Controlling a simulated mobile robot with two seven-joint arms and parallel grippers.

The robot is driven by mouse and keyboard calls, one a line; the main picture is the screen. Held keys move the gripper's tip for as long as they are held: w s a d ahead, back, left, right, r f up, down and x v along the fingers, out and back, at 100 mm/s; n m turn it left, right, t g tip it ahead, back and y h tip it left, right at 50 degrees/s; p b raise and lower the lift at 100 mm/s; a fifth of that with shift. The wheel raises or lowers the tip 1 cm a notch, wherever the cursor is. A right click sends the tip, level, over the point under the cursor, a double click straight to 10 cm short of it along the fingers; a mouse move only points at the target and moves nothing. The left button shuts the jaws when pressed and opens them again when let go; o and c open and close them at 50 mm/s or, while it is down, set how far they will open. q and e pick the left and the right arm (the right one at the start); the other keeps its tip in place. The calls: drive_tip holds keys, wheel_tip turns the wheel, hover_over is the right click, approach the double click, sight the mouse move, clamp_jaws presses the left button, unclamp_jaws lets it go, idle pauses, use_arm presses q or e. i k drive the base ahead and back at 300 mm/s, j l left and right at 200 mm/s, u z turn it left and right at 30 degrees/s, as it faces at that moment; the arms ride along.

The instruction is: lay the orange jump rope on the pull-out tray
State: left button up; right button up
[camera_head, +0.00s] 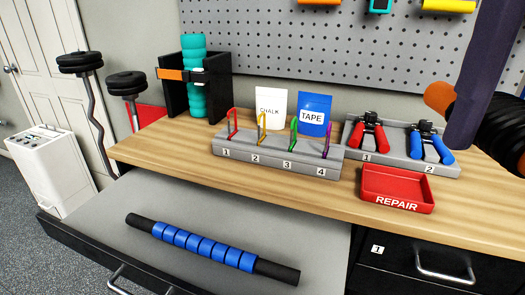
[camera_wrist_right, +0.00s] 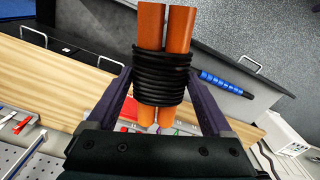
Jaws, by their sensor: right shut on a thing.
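The orange jump rope (camera_wrist_right: 151,25), two orange handles side by side wrapped in a black cord coil, sits between the fingers of my right gripper (camera_wrist_right: 160,78), which is shut on it. In the head view the rope (camera_head: 442,95) shows at the right edge, partly cut off, with a purple finger in front of it. It is held above the right end of the workbench. The grey pull-out tray (camera_head: 120,212) extends from the bench at lower left; a blue and black roller stick (camera_head: 205,247) lies across it. My left gripper is not in view.
On the wooden bench (camera_head: 185,150) are a numbered clip rack (camera_head: 270,163), a red REPAIR bin (camera_head: 395,190), a grey holder with hand grips (camera_head: 400,150), and a black stand with a teal roller (camera_head: 193,80). The tray is clear behind and right of the stick.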

sight(113, 212)
drive_tip(key=i+j, duration=0.15)
drive_tip(key=j, duration=0.3)
drive_tip(key=i+j+u, duration=0.15)
drive_tip(key=j, duration=0.3)
drive_tip(key=i+j, duration=0.2)
drive_tip(key=j, duration=0.25)
drive_tip(key=i+j+u, duration=0.1)
drive_tip(key=j, duration=0.3)
drive_tip(key=i+j+u, duration=0.1)
drive_tip(key=i+j, duration=0.15)
drive_tip(key=j, duration=0.2)
drive_tip(key=i+j, duration=0.2)
drive_tip(key=j, duration=0.2)
drive_tip(key=u, duration=0.05)
